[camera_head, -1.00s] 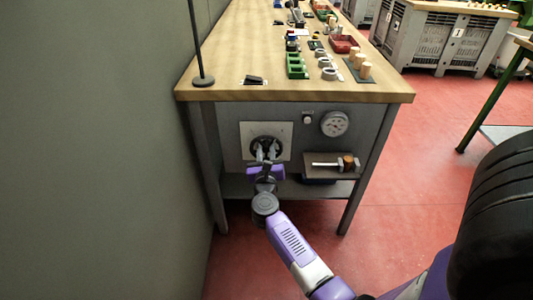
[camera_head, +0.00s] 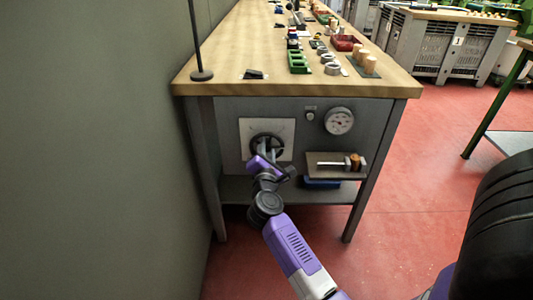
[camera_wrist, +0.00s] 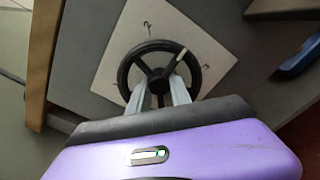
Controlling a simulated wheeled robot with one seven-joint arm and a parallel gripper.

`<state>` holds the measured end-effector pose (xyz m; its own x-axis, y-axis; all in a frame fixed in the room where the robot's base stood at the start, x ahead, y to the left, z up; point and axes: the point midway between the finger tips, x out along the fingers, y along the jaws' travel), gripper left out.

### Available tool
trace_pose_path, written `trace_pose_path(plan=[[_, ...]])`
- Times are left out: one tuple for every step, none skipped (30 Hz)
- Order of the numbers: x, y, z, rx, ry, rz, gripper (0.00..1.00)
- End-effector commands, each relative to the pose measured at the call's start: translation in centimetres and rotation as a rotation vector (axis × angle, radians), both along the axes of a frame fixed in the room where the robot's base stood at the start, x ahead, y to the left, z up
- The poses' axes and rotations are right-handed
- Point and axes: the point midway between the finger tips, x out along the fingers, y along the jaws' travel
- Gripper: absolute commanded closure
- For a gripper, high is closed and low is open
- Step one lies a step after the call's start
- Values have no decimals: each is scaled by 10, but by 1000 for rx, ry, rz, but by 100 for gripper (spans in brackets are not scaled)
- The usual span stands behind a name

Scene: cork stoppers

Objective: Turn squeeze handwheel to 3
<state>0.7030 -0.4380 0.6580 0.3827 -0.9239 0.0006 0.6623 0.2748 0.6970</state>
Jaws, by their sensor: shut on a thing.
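The squeeze handwheel (camera_head: 267,141) is a dark spoked wheel on a white square plate (camera_head: 284,127) on the bench's front panel. In the wrist view the handwheel (camera_wrist: 126,67) shows a dark rim, spokes and a pale mark at its upper right. A mark like a 2 is on the plate (camera_wrist: 200,33) above the rim; other marks are too small to read. My gripper (camera_head: 265,152) reaches the wheel from the front and is rolled to one side. In the wrist view my gripper's fingers (camera_wrist: 161,95) are inside the rim, shut on the wheel; the exact contact is partly hidden.
A round gauge (camera_head: 339,121) and a small knob (camera_head: 310,116) are right of the plate. A small shelf (camera_head: 322,173) with a tool and a cork-coloured piece juts out lower right. A blue object (camera_head: 321,184) lies below it. The wall (camera_head: 90,150) is close on the left.

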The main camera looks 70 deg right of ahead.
Motion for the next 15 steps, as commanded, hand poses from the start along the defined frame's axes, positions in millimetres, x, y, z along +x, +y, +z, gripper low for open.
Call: trace_pose_path(plan=[[0, 1, -7, 20, -38, 0, 100], [0, 1, -7, 31, -65, 0, 100], [0, 1, -7, 45, -99, -1, 100], [0, 1, -7, 57, -126, -1, 100], [0, 1, -7, 68, -151, -1, 100], [0, 1, -7, 81, -187, -1, 100], [0, 1, -6, 92, -214, -1, 100], [0, 1, -7, 104, -240, 0, 100], [0, 1, -7, 118, -275, 0, 100], [0, 1, -7, 129, -300, 0, 100], [0, 1, -6, 140, -327, 0, 100], [0, 1, -6, 153, -361, -1, 100], [0, 1, -6, 164, -386, -1, 100], [1, 1, -6, 175, -410, -1, 100], [1, 1, -6, 188, -442, -1, 100]])
